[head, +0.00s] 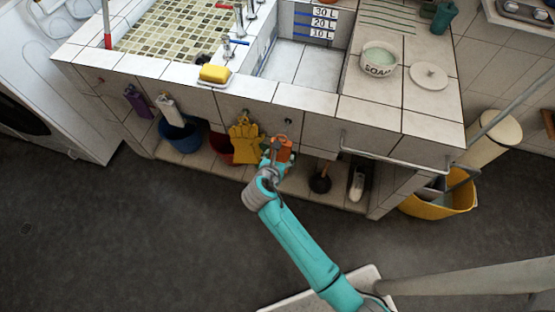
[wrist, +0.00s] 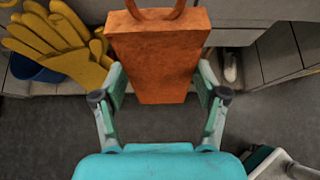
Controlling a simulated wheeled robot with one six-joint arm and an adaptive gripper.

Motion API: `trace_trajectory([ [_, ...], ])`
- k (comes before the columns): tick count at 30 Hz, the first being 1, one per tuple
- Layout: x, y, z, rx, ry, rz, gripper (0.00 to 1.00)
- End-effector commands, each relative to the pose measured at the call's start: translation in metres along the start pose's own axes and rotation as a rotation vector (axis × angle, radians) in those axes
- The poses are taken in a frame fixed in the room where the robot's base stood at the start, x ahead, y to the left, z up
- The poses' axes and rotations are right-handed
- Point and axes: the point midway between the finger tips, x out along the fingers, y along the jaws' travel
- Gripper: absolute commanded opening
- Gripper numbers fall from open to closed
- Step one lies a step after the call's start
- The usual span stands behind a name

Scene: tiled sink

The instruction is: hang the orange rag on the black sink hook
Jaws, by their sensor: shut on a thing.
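The orange rag (head: 285,146) is a thick block-like cloth with a loop at its top. In the wrist view the rag (wrist: 158,55) stands between the two fingers, its loop at the upper picture edge. My gripper (head: 273,162) is shut on it, in front of the sink's tiled front; the fingers also show in the wrist view (wrist: 162,85). A small dark hook (head: 288,121) on the tiled front shows just above the rag in the head view. The loop is too small there to tell its exact distance from the hook.
Yellow gloves (head: 244,143) hang just left of the rag. A blue bucket (head: 181,135), a plunger (head: 320,182) and a white bottle (head: 357,183) stand on the low shelf. A metal rail (head: 395,157) runs along the right front. A yellow bucket (head: 440,205) stands at right.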

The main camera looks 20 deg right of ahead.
Motion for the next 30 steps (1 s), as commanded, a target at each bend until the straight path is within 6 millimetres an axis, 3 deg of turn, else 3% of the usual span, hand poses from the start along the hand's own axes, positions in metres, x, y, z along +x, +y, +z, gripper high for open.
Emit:
trace_trajectory([
  [18, 0.028, 0.000, 0.016, 0.001, 0.000, 0.000, 0.37],
  [30, 0.043, 0.000, 0.014, 0.001, 0.000, 0.000, 0.37],
])
